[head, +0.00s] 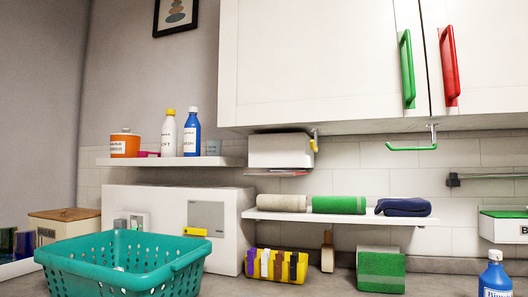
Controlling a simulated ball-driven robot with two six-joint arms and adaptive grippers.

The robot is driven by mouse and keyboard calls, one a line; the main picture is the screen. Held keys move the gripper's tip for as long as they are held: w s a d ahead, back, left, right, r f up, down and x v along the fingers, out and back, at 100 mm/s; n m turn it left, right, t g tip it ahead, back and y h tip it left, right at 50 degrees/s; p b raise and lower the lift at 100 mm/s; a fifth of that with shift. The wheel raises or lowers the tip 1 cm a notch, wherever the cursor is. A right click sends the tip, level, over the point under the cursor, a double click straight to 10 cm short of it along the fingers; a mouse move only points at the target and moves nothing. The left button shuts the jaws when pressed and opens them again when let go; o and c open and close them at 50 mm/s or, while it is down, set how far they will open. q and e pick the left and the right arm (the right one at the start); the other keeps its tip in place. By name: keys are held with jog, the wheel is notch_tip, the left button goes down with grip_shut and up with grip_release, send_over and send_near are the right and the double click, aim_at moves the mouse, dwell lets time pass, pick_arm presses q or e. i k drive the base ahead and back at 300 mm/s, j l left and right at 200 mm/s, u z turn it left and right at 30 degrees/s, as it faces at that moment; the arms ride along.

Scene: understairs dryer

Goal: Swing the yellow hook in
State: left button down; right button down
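A small yellow piece (314,145), which looks like the yellow hook, hangs from a metal bracket under the wall cabinet, at the right end of a white box. It is seen nearly end-on, pointing out towards me. A green hook (412,148) hangs from a similar bracket further right, its arm lying sideways along the cabinet's front edge. Neither of my grippers shows in the head view.
The white cabinet (320,60) has a green handle (407,70) and a red handle (449,66). Rolled towels lie on a shelf (340,217) below. A teal basket (120,265) stands front left. A blue bottle (495,278) stands front right. Space before the hooks looks free.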

aim_at(315, 150)
jog(key=j+u, duration=0.1)
jog(key=j, duration=0.3)
jog(key=i+j+u, duration=0.1)
jog(key=j, duration=0.3)
jog(key=i+j+u, duration=0.1)
jog(key=j, duration=0.3)
jog(key=i+j+u, duration=0.1)
jog(key=j, duration=0.25)
